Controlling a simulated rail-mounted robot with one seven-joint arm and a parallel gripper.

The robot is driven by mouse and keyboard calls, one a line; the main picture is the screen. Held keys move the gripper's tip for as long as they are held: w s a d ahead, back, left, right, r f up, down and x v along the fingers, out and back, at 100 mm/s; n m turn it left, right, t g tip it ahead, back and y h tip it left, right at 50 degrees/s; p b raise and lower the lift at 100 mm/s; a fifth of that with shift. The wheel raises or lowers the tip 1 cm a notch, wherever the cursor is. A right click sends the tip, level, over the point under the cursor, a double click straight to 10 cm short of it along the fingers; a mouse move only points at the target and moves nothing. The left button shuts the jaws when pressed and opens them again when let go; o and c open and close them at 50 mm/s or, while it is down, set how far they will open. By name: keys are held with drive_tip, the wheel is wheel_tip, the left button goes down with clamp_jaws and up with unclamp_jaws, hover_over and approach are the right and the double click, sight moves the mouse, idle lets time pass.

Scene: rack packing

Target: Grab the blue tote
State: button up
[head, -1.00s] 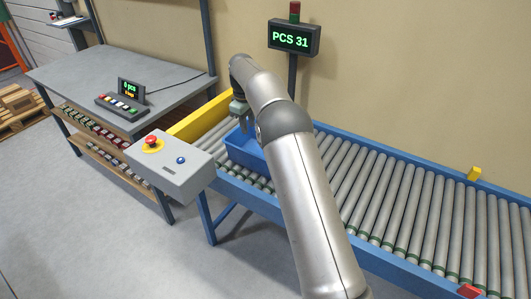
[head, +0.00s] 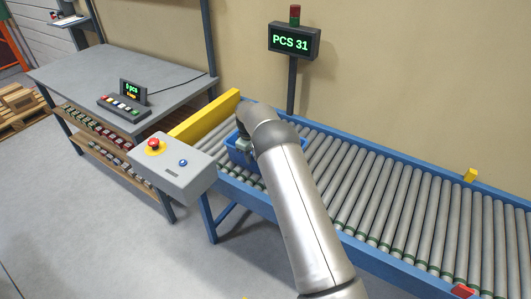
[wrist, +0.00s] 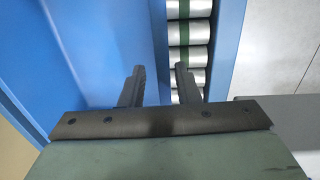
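The blue tote (head: 236,156) sits on the roller conveyor at its left end, in front of the yellow end stop. My arm hides much of it in the head view. In the wrist view the tote (wrist: 75,50) fills the left side, and its wall edge runs between my fingertips. My gripper (wrist: 160,78) is open, with one finger on each side of that edge. A gap shows between the fingers, and I cannot tell whether either touches the wall. In the head view my gripper (head: 243,146) is low at the tote, mostly hidden by my wrist.
The roller conveyor (head: 400,205) is empty to the right. A yellow end stop (head: 205,115) closes its left end. A grey control box (head: 178,172) with a red button stands at the front left. A display post (head: 293,42) rises behind. A grey workbench (head: 130,75) stands left.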

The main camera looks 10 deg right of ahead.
drive_tip(key=shift+f, duration=0.1)
clamp_jaws()
idle(1.4)
